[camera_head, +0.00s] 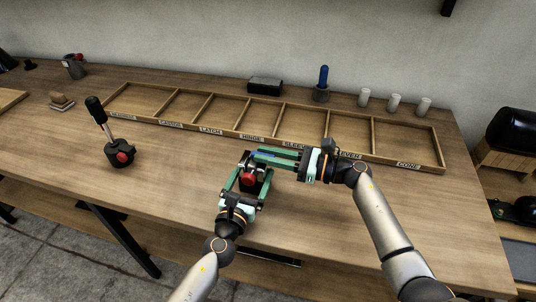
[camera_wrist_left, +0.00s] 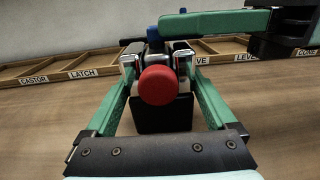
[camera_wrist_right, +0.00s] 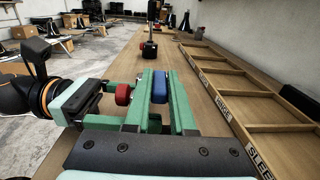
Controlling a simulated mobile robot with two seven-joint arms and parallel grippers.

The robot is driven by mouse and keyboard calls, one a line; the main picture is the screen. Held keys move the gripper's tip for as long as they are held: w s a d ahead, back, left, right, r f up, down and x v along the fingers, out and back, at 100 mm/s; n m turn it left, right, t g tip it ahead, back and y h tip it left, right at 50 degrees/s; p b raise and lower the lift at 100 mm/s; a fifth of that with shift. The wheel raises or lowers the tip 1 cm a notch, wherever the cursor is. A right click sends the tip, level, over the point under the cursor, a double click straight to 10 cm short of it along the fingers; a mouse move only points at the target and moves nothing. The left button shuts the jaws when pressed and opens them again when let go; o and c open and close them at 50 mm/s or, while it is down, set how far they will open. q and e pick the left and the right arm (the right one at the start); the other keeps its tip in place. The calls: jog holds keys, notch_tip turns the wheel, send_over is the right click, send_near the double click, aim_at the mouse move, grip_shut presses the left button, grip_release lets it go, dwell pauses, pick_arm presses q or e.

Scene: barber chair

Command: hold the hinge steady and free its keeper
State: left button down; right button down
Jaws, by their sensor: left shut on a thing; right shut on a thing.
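The hinge is a dark block (camera_wrist_left: 162,115) with a red knob (camera_wrist_left: 158,85) facing my left wrist camera. It stands on the bench in front of the tray, and the red knob also shows in the head view (camera_head: 249,179). My left gripper (camera_wrist_left: 157,60) is shut on the hinge, with one green finger on each side. A blue piece (camera_wrist_right: 158,87), apparently the keeper, sits at the far upper part of the hinge. My right gripper (camera_wrist_right: 160,88) reaches in from the right and is shut on this blue piece. The fingers hide much of the hinge.
A long wooden tray (camera_head: 235,135) with labelled, empty-looking compartments lies behind the grippers. A black-handled lever device (camera_head: 120,152) with a red knob stands at left.

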dwell(0.4)
jog(key=shift+w+f+n+g+y, duration=0.1)
jog(key=shift+w+n+g+y, duration=0.15)
jog(key=shift+n+g, duration=0.55)
jog(key=shift+w+n+g+y, duration=0.2)
jog(key=shift+n+g, duration=0.3)
jog(key=shift+g, duration=0.6)
jog(key=shift+d+g, duration=0.1)
jog(key=shift+g, duration=0.3)
jog(key=c, duration=0.8)
grip_release()
jog(key=shift+o, duration=0.2)
jog(key=s+d, duration=0.1)
jog(key=d, duration=1.1)
jog(key=shift+s, duration=0.15)
